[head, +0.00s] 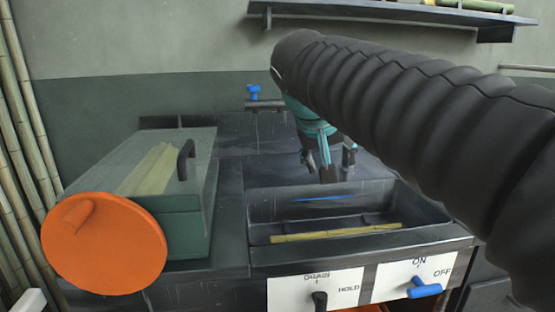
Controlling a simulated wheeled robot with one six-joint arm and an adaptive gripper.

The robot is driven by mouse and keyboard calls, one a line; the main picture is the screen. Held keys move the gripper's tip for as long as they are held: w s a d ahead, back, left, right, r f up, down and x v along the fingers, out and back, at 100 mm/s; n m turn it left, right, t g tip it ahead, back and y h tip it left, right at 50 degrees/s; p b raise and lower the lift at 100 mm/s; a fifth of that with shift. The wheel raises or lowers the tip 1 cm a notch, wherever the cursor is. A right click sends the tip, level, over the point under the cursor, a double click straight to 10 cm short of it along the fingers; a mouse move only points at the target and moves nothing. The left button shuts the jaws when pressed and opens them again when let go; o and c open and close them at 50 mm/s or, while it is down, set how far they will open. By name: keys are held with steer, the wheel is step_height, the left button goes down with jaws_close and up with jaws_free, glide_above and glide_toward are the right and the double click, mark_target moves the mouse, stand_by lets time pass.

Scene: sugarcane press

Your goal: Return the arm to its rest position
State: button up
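My arm reaches in from the right side of the head view, in a dark ribbed sleeve, and bends down at the upper middle. My gripper (330,168) points down over the back part of the dark sink-like trough (270,207). Its dark fingers look spread apart, with nothing seen between them. A yellow cane stick (335,232) lies along the front of the trough, apart from my gripper. A thin blue strip (330,198) shows on the trough's back inner wall.
A green press box (190,225) with an orange wheel (104,243), a clear cover and a black handle (186,160) stands left, pale canes inside. A black lever (319,300) and blue lever (425,288) are in front. A shelf (390,14) hangs above; bamboo poles (25,130) stand left.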

steer(key=s+d+f+y, duration=0.1)
steer(key=s+d+f, duration=0.2)
steer(key=s+f, duration=0.7)
steer(key=s+d+f+g+y, duration=0.1)
steer(key=s+d+f+y, duration=0.1)
steer(key=s+f, duration=0.8)
step_height(320, 180, down, 4)
steer(key=shift+s+d+f+g+y, duration=0.3)
steer(key=shift+s+d, duration=0.1)
steer(key=shift+d, duration=0.15)
